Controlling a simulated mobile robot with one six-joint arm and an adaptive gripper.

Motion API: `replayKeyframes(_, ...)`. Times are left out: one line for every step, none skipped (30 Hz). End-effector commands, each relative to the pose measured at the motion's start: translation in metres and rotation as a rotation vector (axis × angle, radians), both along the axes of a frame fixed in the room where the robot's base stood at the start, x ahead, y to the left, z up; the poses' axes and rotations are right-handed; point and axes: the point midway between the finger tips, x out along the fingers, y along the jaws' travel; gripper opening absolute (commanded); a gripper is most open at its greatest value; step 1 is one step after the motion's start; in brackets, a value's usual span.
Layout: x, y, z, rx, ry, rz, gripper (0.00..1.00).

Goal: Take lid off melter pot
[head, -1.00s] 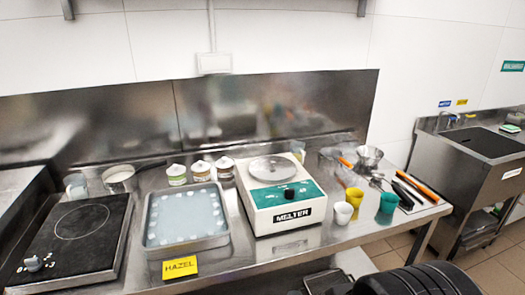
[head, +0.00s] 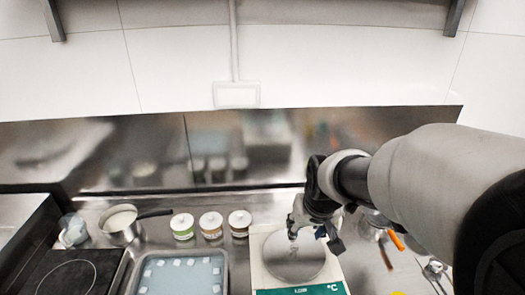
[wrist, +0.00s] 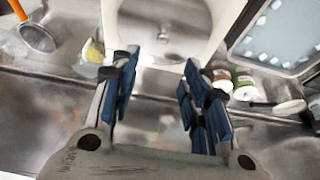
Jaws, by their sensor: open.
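The melter (head: 262,268) is a white box with a green front panel, at the bottom centre of the head view. Its round metal lid (head: 290,262) lies on top, over the pot, which is hidden. The lid also shows at the top of the wrist view (wrist: 160,14). My gripper (head: 314,240) is above the back part of the lid in the head view. In the wrist view its blue-padded fingers (wrist: 157,62) are spread apart with nothing between them, pointing toward the lid. I cannot tell whether a finger touches the lid.
A tray (head: 128,275) of white pieces stands left of the melter. Three small jars (head: 211,224) stand behind the tray, with a handled pan (head: 122,224) and a glass jug (head: 73,230) farther left. An orange-handled strainer (wrist: 38,38) lies on the other side. The steel backsplash (head: 90,160) rises behind.

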Motion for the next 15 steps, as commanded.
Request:
replayKeyframes(0.004,0.000,-0.016,0.000,0.005,0.000,0.42)
replayKeyframes(0.006,0.000,-0.023,0.000,0.006,0.000,0.42)
replayKeyframes(0.010,0.000,-0.031,0.000,0.005,0.000,0.42)
replayKeyframes(0.012,0.000,-0.037,0.000,0.006,0.000,0.42)
replayKeyframes(0.015,0.000,-0.043,0.000,0.005,0.000,0.42)
replayKeyframes(0.018,0.000,-0.051,0.000,0.005,0.000,0.42)
replayKeyframes(0.020,0.000,-0.056,0.000,0.004,0.000,0.42)
replayKeyframes(0.022,0.000,-0.061,0.000,0.004,0.000,0.42)
replayKeyframes(0.025,0.000,-0.067,0.000,0.004,0.000,0.42)
replayKeyframes(0.027,0.000,-0.071,0.000,0.003,0.000,0.42)
replayKeyframes(0.029,0.000,-0.074,0.000,0.002,0.000,0.42)
replayKeyframes(0.030,0.001,-0.078,0.000,0.002,0.000,0.42)
replayKeyframes(0.031,0.001,-0.080,0.000,0.002,0.000,0.42)
replayKeyframes(0.032,0.001,-0.081,0.000,0.001,0.000,0.42)
replayKeyframes(0.033,0.001,-0.083,0.000,0.001,0.000,0.42)
